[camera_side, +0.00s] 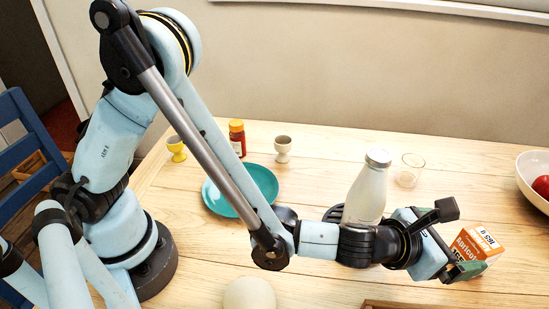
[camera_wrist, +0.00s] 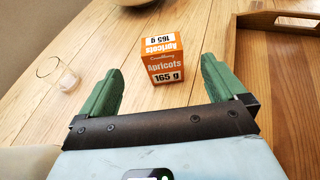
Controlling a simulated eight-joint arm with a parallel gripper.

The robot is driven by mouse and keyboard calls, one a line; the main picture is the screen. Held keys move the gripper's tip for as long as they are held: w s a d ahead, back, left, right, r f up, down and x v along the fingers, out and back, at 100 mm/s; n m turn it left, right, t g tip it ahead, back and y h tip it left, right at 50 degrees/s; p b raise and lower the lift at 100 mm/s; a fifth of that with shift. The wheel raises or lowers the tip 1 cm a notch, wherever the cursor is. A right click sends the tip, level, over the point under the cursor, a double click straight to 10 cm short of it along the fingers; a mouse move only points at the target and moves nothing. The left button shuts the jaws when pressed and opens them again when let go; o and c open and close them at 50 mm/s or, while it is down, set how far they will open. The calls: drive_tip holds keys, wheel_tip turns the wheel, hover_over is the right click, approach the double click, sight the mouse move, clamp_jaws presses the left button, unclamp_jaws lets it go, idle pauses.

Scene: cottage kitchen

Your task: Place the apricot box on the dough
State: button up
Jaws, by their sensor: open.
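The apricot box (camera_side: 474,246) is orange and white and stands on the wooden table at the right of the side view. In the wrist view the apricot box (camera_wrist: 162,62) is upright ahead of my gripper, roughly midway across the gap between the fingers. My gripper (camera_side: 462,240) is open, and its green fingers also show in the wrist view (camera_wrist: 160,82). The box does not look gripped. A pale rounded lump, probably the dough (camera_side: 249,294), lies at the bottom edge of the side view, partly cut off. It is not seen in the wrist view.
A milk bottle (camera_side: 367,190) stands behind my forearm, with a clear glass (camera_side: 409,170) beside it. A teal plate (camera_side: 262,180), egg cups and a small jar (camera_side: 237,138) are further left. A white bowl (camera_side: 529,165) is at right. A wooden tray (camera_wrist: 243,60) lies right in the wrist view.

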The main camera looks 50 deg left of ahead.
sight(487, 241)
drive_tip(key=x, duration=1.1)
drive_tip(key=shift+w+d+f, duration=0.15)
drive_tip(key=shift+d+f, duration=0.05)
drive_tip(key=shift+d, duration=0.05)
drive_tip(key=shift+c, duration=0.5)
drive_tip(key=c, duration=1.2)
drive_tip(key=shift+o, duration=0.2)
